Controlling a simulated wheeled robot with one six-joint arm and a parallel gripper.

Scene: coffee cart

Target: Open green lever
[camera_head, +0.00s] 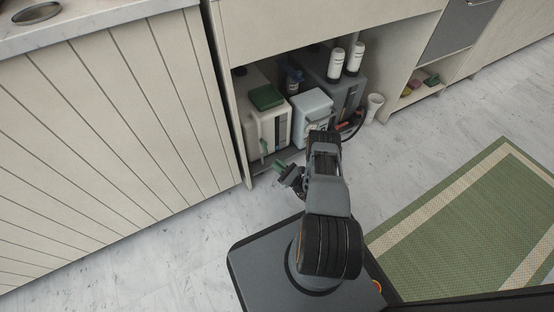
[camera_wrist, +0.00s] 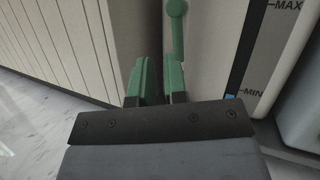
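The green lever (camera_head: 263,147) is on the front of a white tank (camera_head: 272,130) with a green lid, inside the low open compartment. In the wrist view the green lever (camera_wrist: 177,28) hangs roughly upright with a round knob at its upper end. Its lower end is hidden behind my right finger. My gripper (camera_head: 280,165) is just in front of the tank, below and to the right of the lever. In the wrist view my gripper (camera_wrist: 159,72) has two green fingers with a gap between them and nothing in it. I cannot tell whether the right finger touches the lever.
A smaller pale blue-grey box (camera_head: 312,108) stands right of the tank, with a dark grey box (camera_head: 345,95) bearing two white bottles behind it. A slatted cabinet front (camera_head: 120,120) closes the left side. A white cup (camera_head: 374,106) stands at right. The floor (camera_head: 170,245) is clear.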

